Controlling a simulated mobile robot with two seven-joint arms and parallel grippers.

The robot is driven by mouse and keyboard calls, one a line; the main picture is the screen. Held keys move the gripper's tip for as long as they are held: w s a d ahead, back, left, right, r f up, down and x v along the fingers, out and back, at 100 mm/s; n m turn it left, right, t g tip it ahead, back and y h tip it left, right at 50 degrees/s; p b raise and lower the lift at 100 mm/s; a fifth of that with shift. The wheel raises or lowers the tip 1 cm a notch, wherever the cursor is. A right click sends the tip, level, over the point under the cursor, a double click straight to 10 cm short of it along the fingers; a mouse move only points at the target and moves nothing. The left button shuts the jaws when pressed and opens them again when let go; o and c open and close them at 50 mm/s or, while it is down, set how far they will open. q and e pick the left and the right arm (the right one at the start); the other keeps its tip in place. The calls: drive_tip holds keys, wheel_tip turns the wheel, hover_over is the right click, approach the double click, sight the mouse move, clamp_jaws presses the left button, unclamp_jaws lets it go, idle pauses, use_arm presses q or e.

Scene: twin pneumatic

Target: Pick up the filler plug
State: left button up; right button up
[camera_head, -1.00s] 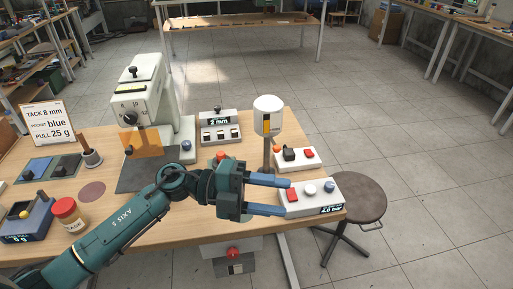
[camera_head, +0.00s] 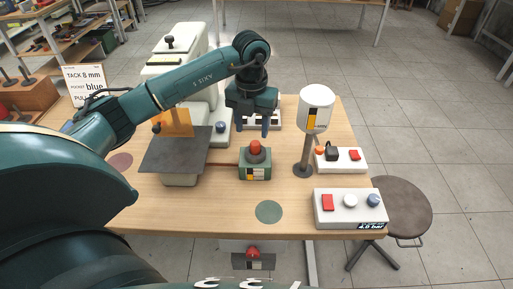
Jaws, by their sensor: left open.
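A white cylinder (camera_head: 317,107) stands on a grey post to the right, with a small orange ball (camera_head: 319,150) near the post. I cannot tell for sure which part is the filler plug. My right gripper is not in view.
A white control box (camera_head: 350,208) with a red button and two knobs sits at the table's front right. A white machine (camera_head: 181,61) with a grey plate (camera_head: 174,154) stands left of the gripper. A flat green disc (camera_head: 268,212) marks bare tabletop in front.

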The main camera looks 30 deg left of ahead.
sight(255, 143)
use_arm(q)
drive_tip(key=shift+w+d+f+p, duration=0.1)
drive_tip(key=shift+w+f+p, duration=0.05)
drive_tip(key=shift+f, duration=0.95)
drive_tip(key=shift+w+f+p, duration=0.2)
drive_tip(key=shift+f, duration=0.85)
drive_tip(key=shift+w+d+f+p, duration=0.1)
drive_tip(key=shift+w+f+p, duration=0.05)
drive_tip(key=shift+f, duration=0.95)
drive_tip(key=c, duration=1.1)
